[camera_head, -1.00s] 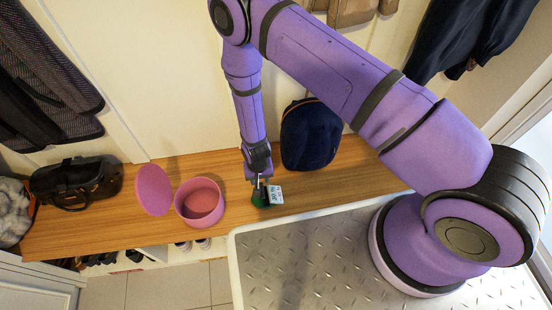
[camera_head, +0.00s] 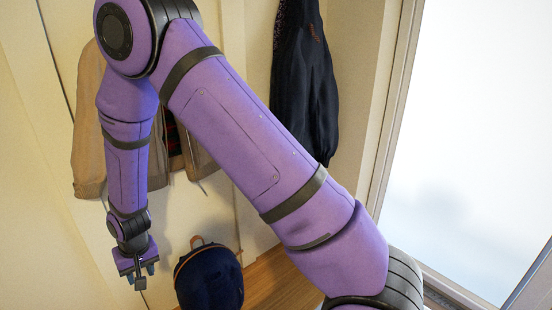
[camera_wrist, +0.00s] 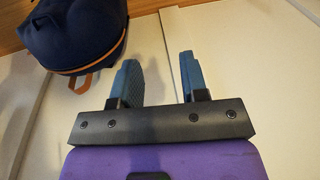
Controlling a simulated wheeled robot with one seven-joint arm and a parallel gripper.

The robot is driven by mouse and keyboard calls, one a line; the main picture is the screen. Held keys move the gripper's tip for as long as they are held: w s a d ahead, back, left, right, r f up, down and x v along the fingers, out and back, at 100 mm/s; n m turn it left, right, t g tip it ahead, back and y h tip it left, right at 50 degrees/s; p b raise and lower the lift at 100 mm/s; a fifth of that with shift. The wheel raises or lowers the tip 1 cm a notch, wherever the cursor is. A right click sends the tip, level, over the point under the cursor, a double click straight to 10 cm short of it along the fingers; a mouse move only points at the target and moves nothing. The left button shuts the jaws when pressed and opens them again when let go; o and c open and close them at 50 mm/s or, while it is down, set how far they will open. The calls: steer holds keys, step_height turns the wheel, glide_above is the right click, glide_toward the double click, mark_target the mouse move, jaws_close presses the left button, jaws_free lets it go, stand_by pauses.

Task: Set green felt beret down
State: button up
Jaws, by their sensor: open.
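My gripper (camera_head: 141,279) is open and empty, in front of the pale wall panels to the left of the navy backpack. In the wrist view both blue finger pads stand apart with nothing between them (camera_wrist: 158,65). The green felt beret is not in view in either frame of this moment.
A navy backpack (camera_head: 210,278) with an orange-brown loop stands on the wooden bench (camera_head: 275,283); it also shows in the wrist view (camera_wrist: 80,35), close to my gripper. A tan jacket (camera_head: 90,130) and dark clothing (camera_head: 305,90) hang on the wall. A bright glazed door (camera_head: 470,130) is at right.

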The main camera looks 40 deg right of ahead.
steer(key=s+d+r+t, duration=0.15)
steer(key=d+r, duration=0.25)
steer(key=r, duration=0.5)
steer(key=s+d+r, duration=0.3)
steer(key=d+r, duration=0.1)
steer(key=r, duration=0.4)
steer(key=s+d+r, duration=0.2)
steer(key=d+r, duration=0.1)
steer(key=r, duration=0.6)
steer(key=s+d+r, duration=0.3)
steer(key=s+r, duration=0.1)
steer(key=s, duration=0.3)
steer(key=s+d+r+t, duration=0.1)
steer(key=s+d+r, duration=0.3)
steer(key=s, duration=0.3)
steer(key=s+d+r+t+h, duration=0.1)
steer(key=s+d+r, duration=0.3)
steer(key=s, duration=0.4)
steer(key=shift+w, duration=0.1)
